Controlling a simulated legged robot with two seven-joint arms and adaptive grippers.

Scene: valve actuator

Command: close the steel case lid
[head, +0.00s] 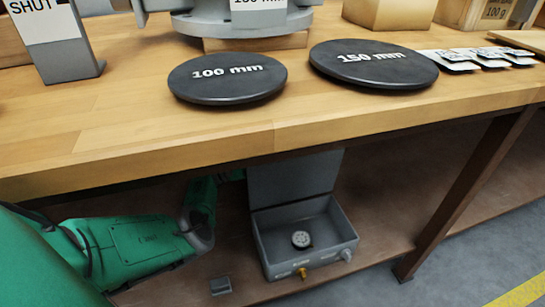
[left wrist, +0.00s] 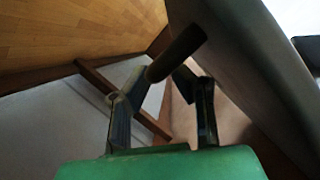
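The steel case (head: 345,247) stands open on the lower shelf, under the workbench. Its lid (head: 290,178) stands up at the back of the box, and the tabletop edge hides its upper part. A round gauge-like disc (head: 301,239) lies inside the case. A large grey surface, seemingly the lid (left wrist: 235,75), is close beside the right finger. My right gripper is not in view.
The wooden tabletop (head: 130,140) overhangs the case and my left arm. Black discs marked 100 mm (head: 225,85) and 150 mm (head: 375,70) lie on it. A brown table leg (head: 465,195) stands right of the case. A small grey block (head: 220,286) sits on the shelf (head: 385,225).

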